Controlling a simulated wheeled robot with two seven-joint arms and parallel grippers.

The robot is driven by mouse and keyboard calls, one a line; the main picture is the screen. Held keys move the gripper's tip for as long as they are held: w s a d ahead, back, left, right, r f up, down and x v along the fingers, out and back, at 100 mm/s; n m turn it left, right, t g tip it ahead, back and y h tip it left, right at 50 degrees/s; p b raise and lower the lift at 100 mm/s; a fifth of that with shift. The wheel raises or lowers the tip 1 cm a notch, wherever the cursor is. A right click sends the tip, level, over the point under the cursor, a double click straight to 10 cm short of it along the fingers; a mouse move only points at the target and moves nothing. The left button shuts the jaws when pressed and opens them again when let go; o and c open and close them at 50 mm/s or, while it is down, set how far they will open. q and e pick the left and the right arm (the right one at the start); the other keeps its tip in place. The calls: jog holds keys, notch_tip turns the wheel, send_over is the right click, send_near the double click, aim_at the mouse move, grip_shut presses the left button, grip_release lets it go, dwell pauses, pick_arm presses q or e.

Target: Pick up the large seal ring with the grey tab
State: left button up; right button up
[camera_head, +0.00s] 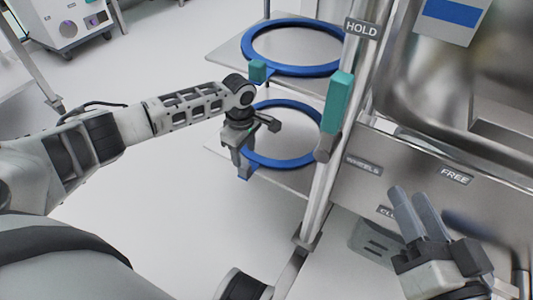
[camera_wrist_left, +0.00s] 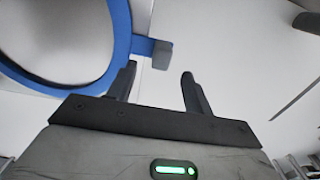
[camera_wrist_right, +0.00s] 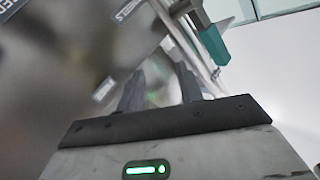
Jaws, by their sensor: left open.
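A large blue seal ring (camera_head: 290,164) lies on the lower shelf. In the left wrist view the blue ring (camera_wrist_left: 123,20) fills the upper left, and its grey tab (camera_wrist_left: 162,55) sticks out to the right on a blue stem. My left gripper (camera_head: 246,158) is at the ring's near-left edge. Its fingers (camera_wrist_left: 157,78) are open and empty, with the tab just beyond the gap between the tips. In the head view the grey tab is not clearly visible at the gripper. My right gripper (camera_head: 411,194) is open and empty in front of the steel machine; its fingers also show in the right wrist view (camera_wrist_right: 159,74).
Another blue ring (camera_head: 292,70), with a teal tab (camera_head: 257,71), lies on the upper shelf (camera_head: 225,52). A metal post (camera_head: 318,190) with a teal handle (camera_head: 338,103) stands right of the shelves. The steel machine (camera_head: 410,165) fills the right side.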

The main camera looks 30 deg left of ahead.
aim_at(244, 165)
pick_arm(q)
notch_tip(244, 165, down, 2)
jog(key=shift+b, duration=0.4)
notch_tip(244, 165, down, 5)
jog(key=b, duration=0.3)
jog(key=shift+s+r+b, duration=0.15)
jog(key=shift+r+b, duration=0.05)
jog(key=shift+b, duration=0.1)
jog(key=shift+f, duration=0.1)
grip_shut()
pick_arm(e)
notch_tip(244, 165, up, 9)
jog(key=w+n+t+y, duration=0.1)
jog(key=n+t+y, duration=0.3)
jog(key=n, duration=0.3)
jog(key=shift+d+f+n+y, duration=0.2)
jog(key=shift+d+n+y, duration=0.1)
jog(key=shift+d+y, duration=0.1)
